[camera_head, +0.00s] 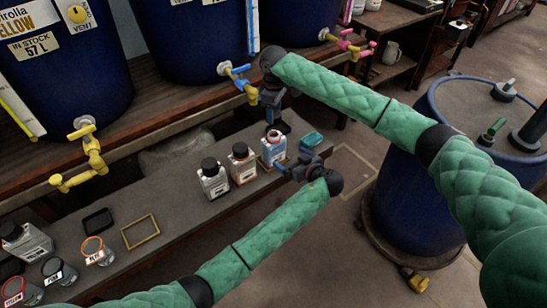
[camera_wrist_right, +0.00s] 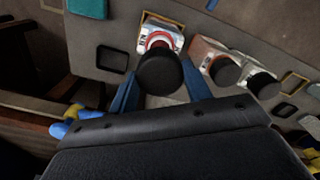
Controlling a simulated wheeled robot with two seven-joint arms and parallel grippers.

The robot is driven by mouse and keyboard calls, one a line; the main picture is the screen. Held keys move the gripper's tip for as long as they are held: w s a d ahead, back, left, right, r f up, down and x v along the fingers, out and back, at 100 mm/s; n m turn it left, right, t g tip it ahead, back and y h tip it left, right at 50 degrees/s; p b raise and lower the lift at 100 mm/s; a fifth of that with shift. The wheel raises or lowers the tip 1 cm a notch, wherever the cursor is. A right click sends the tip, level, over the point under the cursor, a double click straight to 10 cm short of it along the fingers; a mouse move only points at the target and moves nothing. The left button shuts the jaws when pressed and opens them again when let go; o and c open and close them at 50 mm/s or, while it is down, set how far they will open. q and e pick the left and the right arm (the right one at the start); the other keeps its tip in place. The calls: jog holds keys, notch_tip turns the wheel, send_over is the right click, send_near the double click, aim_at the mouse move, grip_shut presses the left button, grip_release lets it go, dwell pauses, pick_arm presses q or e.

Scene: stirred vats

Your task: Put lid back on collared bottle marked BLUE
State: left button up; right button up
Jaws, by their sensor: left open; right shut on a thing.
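The collared bottle (camera_head: 273,151) stands upright and uncapped on the low bench, with a blue label area and a red collar round its neck. It also shows in the right wrist view (camera_wrist_right: 152,30). My right gripper (camera_head: 272,117) is above it, shut on a black lid (camera_head: 279,126). In the right wrist view the black lid (camera_wrist_right: 158,73) hangs between the blue fingers, apart from the bottle and overlapping its near side. My left gripper (camera_head: 284,167) is open, low beside the bottle's near right side; whether it touches the bottle cannot be told.
Two black-capped bottles (camera_head: 213,179) (camera_head: 241,163) stand just left. A teal block (camera_head: 312,140) lies right. Yellow frame (camera_head: 140,232), black tray (camera_head: 98,221), and several jars (camera_head: 60,271) are farther left. Vat taps (camera_head: 238,78) jut over the bench. A blue drum (camera_head: 410,190) stands right.

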jog(key=shift+w+a, duration=0.1)
pick_arm(q)
jog(key=shift+w+d+r, duration=0.1)
jog(key=shift+r, duration=0.2)
jog(key=x, duration=1.2)
jog(key=shift+r, duration=0.1)
jog(key=c, duration=1.4)
pick_arm(e)
send_over(273, 134)
jog(key=shift+f, duration=2.5)
jog(key=shift+f, duration=0.1)
jog(key=shift+f, duration=0.8)
